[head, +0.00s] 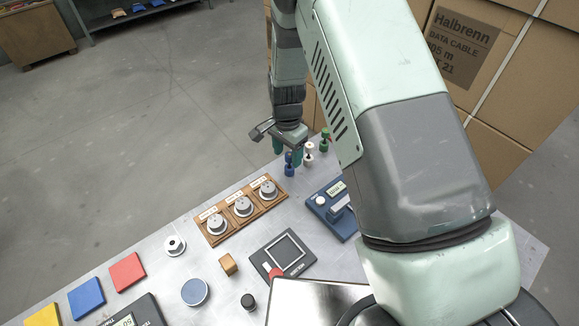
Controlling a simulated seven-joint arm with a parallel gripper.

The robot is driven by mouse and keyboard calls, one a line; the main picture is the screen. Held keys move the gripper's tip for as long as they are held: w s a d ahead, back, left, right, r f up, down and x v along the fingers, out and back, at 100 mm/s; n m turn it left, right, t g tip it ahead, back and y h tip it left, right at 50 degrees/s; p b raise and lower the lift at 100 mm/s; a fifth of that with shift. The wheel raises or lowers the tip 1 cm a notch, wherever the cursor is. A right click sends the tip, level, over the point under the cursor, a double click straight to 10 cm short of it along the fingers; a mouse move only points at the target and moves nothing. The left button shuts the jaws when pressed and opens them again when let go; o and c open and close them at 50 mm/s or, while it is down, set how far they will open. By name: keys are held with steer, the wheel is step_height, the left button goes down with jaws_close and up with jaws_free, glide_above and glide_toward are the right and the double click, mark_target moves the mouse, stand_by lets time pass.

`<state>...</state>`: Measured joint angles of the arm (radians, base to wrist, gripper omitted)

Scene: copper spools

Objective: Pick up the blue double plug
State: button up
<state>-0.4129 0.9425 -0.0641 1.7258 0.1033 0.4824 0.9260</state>
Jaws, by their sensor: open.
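The blue double plug (289,170) stands upright near the far edge of the metal table (225,262). A pink and white plug (309,152) and a green plug (325,141) stand in a row to its right and behind it. My gripper (288,153) points down with open jaws, right at the blue plug. The fingers overlap the plug's upper part in the picture; I cannot tell whether they touch it or how far down they reach. Nothing is seen held.
A wooden rack with several dials (242,206) lies left of the plugs. A blue device (333,209) sits to their front right, and a black framed pad (283,255) is nearer. Cardboard boxes (480,90) stand behind the table. My arm hides the table's right part.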

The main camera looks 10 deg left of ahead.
mark_target(290, 166)
steer(key=f, duration=0.4)
steer(key=shift+s+d+f, duration=0.1)
steer(key=shift+d+f, duration=0.1)
steer(key=shift+c, duration=0.2)
jaws_close()
